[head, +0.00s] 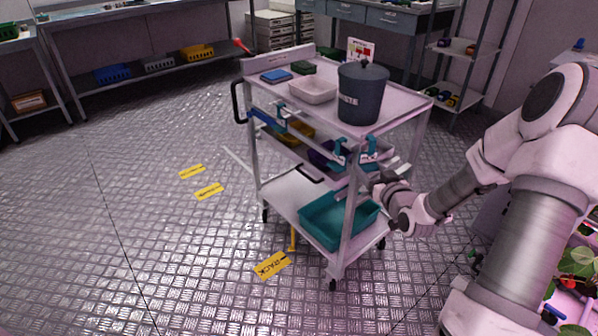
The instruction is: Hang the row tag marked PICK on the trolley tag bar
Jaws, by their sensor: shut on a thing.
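The grey trolley (290,188) stands in the middle of the head view. My gripper (369,187) is at its right side, just above the teal bin on the bottom shelf. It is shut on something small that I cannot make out. A yellow label (272,265) with dark letters, which look like PACK, is low in front of the trolley, with a narrow yellow strip above it. I see no tag that I can read as PICK, and I cannot tell which part is the tag bar.
A dark lidded bin (362,95) and a pale tray (313,90) stand on the trolley top. Teal clamp-like parts (368,149) stick out near my gripper. The teal bin (340,222) is below. Yellow labels (209,191) lie on the floor at left, where there is free room.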

